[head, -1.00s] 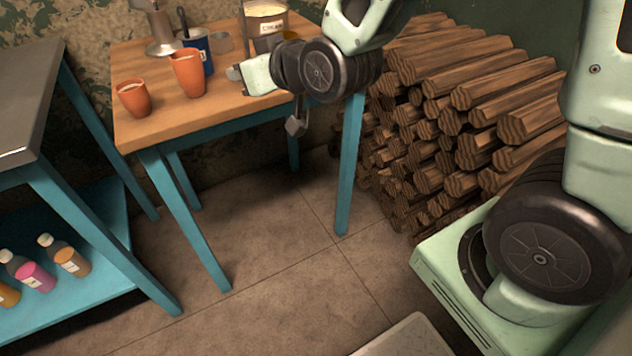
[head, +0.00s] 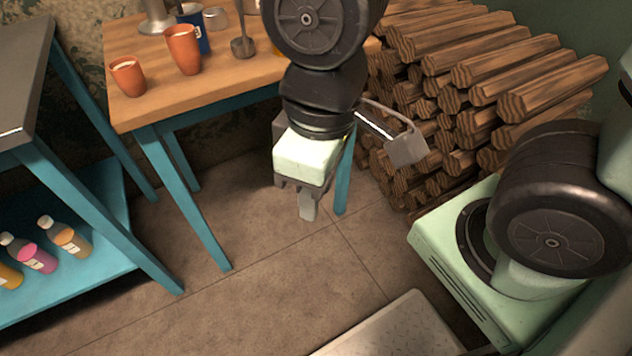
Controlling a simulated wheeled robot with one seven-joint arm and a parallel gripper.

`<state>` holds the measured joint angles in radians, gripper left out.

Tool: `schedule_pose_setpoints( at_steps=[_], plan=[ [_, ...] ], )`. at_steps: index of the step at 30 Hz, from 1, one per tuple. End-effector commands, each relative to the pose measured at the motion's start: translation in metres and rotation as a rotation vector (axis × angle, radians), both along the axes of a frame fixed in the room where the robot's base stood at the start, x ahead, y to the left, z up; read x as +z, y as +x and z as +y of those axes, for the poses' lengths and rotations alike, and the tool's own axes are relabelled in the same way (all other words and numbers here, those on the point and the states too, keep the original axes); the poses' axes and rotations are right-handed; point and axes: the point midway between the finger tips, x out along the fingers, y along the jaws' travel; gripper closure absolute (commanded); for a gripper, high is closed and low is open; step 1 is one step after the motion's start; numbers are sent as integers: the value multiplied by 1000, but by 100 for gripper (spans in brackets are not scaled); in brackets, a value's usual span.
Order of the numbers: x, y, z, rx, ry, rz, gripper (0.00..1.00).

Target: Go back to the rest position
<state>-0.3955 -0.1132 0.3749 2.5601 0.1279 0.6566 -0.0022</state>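My gripper (head: 307,205) hangs pointing down in front of the wooden table (head: 150,103), over the floor and apart from the table. Its fingers show as one narrow grey piece seen from the side, so I cannot tell whether they are open or shut. Nothing held shows at the fingertips. My arm rises from the gripper to the top edge of the picture and hides part of the table's right side.
Two orange cups (head: 128,77) (head: 183,50), a blue mug (head: 193,28) and a metal utensil (head: 243,46) are on the table. Stacked logs (head: 470,85) stand at the right. A shelf (head: 75,265) with bottles is at the left. The middle floor (head: 260,270) is clear.

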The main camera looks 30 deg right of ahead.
Motion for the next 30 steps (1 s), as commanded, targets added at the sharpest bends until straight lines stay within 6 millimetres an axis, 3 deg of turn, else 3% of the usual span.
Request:
schedule_pose_setpoints(
  at_steps=[3, 8, 11, 21, 24, 30],
  plan=[
    [0, 0, 0, -1, 1, -1, 69],
    [20, 0, 0, -1, 1, -1, 69],
    [44, 1, 0, -1, 1, -1, 69],
    [149, 1, 0, -3, 1, -1, 69],
    [169, 1, 0, -4, 1, -1, 69],
    [176, 1, 0, -4, 1, -1, 69]
  ],
)
